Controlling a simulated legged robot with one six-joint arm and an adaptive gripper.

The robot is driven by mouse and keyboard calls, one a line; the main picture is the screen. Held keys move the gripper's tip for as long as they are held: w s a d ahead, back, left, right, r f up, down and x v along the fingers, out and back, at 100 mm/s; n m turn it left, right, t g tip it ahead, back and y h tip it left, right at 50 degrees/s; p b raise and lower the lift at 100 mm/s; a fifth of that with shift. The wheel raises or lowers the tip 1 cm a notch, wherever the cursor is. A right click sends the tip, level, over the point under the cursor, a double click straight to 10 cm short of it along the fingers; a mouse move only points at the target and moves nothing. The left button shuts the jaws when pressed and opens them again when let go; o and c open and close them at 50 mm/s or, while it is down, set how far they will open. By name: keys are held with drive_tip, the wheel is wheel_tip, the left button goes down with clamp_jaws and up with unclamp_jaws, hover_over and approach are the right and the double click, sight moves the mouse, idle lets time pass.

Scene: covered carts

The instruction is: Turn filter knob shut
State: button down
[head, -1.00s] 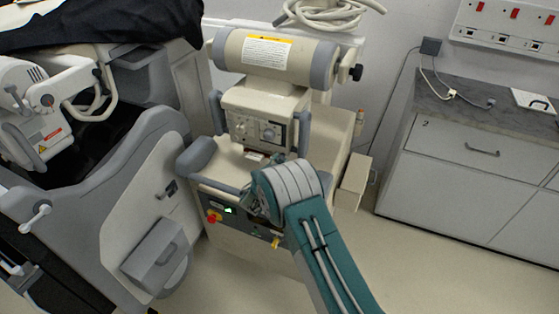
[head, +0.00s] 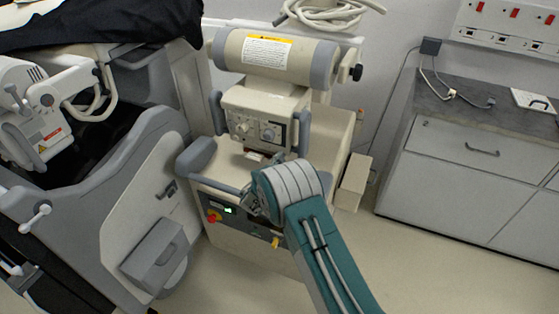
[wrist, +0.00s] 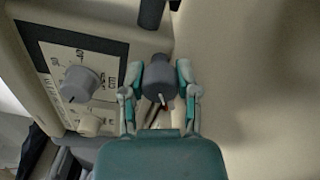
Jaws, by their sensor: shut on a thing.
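In the wrist view, a grey knob (wrist: 158,78) with a pale pointer mark sits between the two fingers of my gripper (wrist: 160,72). The fingers are shut on it from the left and right. The knob stands at the right edge of a dark-framed dial panel (wrist: 60,38). A second, lighter grey knob (wrist: 83,85) with a scale around it is to its left, apart from the fingers. In the head view, the beige machine's control panel (head: 255,130) shows behind my gripper (head: 256,203). My own wrist hides most of the fingers there, and the held knob cannot be made out.
A horizontal cylinder (head: 265,55) with a warning label tops the machine. Grey handles (head: 303,133) flank the panel. A grey-white covered cart (head: 150,190) stands close on the left. A cabinet (head: 480,160) is on the right, with bare floor (head: 410,255) before it.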

drive_tip(key=shift+f+m, duration=0.15)
drive_tip(key=shift+m, duration=0.35)
drive_tip(key=shift+c, duration=1.7)
unclamp_jaws()
drive_tip(key=v, duration=1.2)
drive_tip(key=shift+w+d, duration=0.1)
